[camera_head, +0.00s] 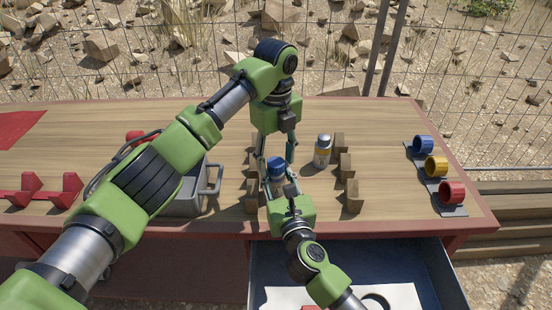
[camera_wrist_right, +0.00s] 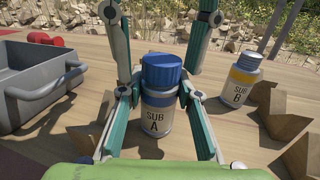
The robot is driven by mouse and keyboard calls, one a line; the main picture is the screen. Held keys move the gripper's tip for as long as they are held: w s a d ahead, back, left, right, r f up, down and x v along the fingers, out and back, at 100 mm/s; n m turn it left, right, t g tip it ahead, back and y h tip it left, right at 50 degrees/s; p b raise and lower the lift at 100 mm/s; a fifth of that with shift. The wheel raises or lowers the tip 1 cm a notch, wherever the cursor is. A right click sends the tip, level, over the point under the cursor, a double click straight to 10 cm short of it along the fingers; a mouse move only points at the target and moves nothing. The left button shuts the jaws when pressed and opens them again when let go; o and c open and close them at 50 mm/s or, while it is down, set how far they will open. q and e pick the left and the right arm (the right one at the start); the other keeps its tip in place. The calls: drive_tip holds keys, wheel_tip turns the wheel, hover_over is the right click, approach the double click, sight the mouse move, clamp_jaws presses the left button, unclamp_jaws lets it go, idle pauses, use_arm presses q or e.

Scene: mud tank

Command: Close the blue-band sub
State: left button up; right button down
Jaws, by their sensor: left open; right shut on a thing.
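The blue-band sub, a small bottle labelled SUB A (camera_wrist_right: 157,119), stands upright on the table. A ribbed blue cap (camera_wrist_right: 161,72) sits on its top; it also shows in the head view (camera_head: 276,165). I cannot tell whether the cap is screwed tight. My right gripper (camera_head: 279,181) comes from the front, shut on the bottle's body, with a finger on each side in the right wrist view. My left gripper (camera_head: 276,153) points down from above. Its open fingers stand on either side of the cap, seemingly with gaps.
A yellow-band bottle labelled SUB B (camera_head: 322,152) stands to the right among wooden blocks (camera_head: 346,166). A grey bin (camera_head: 187,205) is at the left, beyond it red holders (camera_head: 66,189). Blue, yellow and red rings (camera_head: 451,192) line the right edge. An open drawer (camera_head: 434,270) juts out in front.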

use_arm(q)
wheel_tip(320, 180, up, 12)
idle(0.5)
use_arm(e)
drive_tip(key=c, duration=1.4)
unclamp_jaws()
drive_tip(key=v, duration=1.2)
use_arm(q)
drive_tip(key=shift+f, duration=0.1)
use_arm(e)
drive_tip(key=shift+f, duration=0.15)
